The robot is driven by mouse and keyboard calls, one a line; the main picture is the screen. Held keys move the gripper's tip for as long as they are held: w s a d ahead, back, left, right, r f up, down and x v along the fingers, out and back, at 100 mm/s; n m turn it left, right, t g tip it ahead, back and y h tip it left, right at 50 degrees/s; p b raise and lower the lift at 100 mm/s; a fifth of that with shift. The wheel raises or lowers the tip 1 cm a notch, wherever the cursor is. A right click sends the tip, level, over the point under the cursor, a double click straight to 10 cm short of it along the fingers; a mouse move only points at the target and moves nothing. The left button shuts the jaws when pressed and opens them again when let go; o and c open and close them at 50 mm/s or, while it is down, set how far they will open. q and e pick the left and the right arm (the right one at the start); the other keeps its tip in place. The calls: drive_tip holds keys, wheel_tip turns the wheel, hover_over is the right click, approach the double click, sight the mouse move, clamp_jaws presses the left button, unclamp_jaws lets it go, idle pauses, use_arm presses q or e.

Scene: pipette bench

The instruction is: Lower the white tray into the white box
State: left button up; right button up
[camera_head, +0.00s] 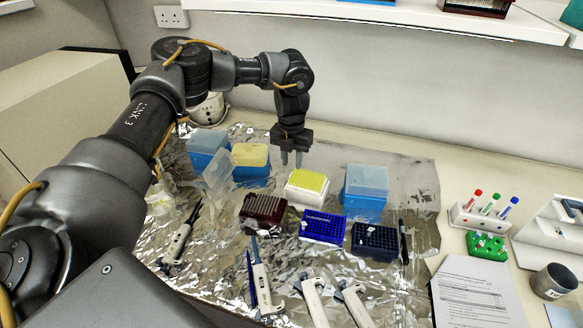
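A white box (304,197) stands near the middle of the foil. A white tray with yellow tips (307,181) shows at its top; I cannot tell how deep it sits or whether it is level. My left gripper (291,158) points down just behind and above the box, its two fingers apart with nothing visible between them. It looks clear of the tray. My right gripper is not in view.
Blue boxes stand left (207,143) and right (366,185), with a yellow-topped box (250,157) at left. Dark red (263,208), blue (323,227) and navy (375,241) racks lie in front. Several pipettes (262,281) lie nearer. A tube rack (480,216) stands right.

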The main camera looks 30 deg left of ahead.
use_arm(q)
wheel_tip(320, 180, up, 8)
drive_tip(key=b, duration=0.1)
drive_tip(key=shift+s+f, duration=0.1)
idle(0.7)
